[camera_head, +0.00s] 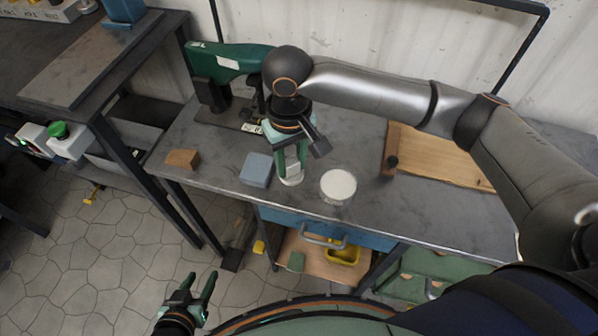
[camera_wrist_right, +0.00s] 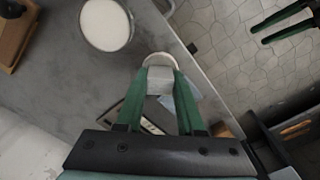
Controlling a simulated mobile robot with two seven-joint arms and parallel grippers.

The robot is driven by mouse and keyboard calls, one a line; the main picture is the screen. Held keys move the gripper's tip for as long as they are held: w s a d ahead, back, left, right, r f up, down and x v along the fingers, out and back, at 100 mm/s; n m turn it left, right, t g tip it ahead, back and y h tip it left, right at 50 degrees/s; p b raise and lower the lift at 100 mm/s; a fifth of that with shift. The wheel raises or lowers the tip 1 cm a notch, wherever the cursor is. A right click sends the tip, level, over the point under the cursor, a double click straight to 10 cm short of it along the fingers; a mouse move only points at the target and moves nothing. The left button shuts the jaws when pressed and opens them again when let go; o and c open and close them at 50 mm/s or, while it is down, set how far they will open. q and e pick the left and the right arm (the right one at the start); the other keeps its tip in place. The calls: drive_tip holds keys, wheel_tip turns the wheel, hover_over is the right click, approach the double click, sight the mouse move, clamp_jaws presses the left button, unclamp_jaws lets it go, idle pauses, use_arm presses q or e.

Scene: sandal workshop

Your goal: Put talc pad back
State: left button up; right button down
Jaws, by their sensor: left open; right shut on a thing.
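My right gripper (camera_head: 291,165) points down over the workbench and is shut on the talc pad (camera_head: 292,180), a small pale piece with a round white base. In the right wrist view the fingers of my right gripper (camera_wrist_right: 160,85) grip the pad's grey block-like top, and its white round rim (camera_wrist_right: 156,58) shows beyond them. The round white talc dish (camera_head: 338,186) is on the bench just right of the pad, apart from it; it also shows in the right wrist view (camera_wrist_right: 105,24). Whether the pad touches the bench is unclear. My left gripper (camera_head: 190,288) is open and empty, low over the floor.
A blue-grey block (camera_head: 256,168) lies just left of the pad, and a brown block (camera_head: 183,158) further left. A green machine (camera_head: 228,62) stands behind. A wooden board (camera_head: 435,160) with a dark knob lies at right. The bench's front edge is close to the dish.

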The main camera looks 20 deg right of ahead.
sight(299, 171)
drive_tip(key=shift+w+d+f, duration=0.25)
drive_tip(key=shift+d+f, duration=0.1)
drive_tip(key=shift+f, duration=0.15)
drive_tip(key=shift+w+d+f, duration=0.2)
drive_tip(key=shift+d+f, duration=0.1)
drive_tip(key=shift+f, duration=0.2)
drive_tip(key=f, duration=0.2)
drive_tip(key=f+b, duration=0.1)
drive_tip(key=shift+w+d+f, duration=0.1)
drive_tip(key=shift+d+f, duration=0.05)
drive_tip(key=shift+d, duration=0.15)
drive_tip(key=shift+f, duration=0.25)
use_arm(q)
drive_tip(key=shift+w+d+f, duration=0.15)
drive_tip(key=shift+w+d, duration=0.15)
use_arm(e)
drive_tip(key=c, duration=0.5)
unclamp_jaws()
use_arm(q)
drive_tip(key=shift+f, duration=0.2)
drive_tip(key=shift+s, duration=0.1)
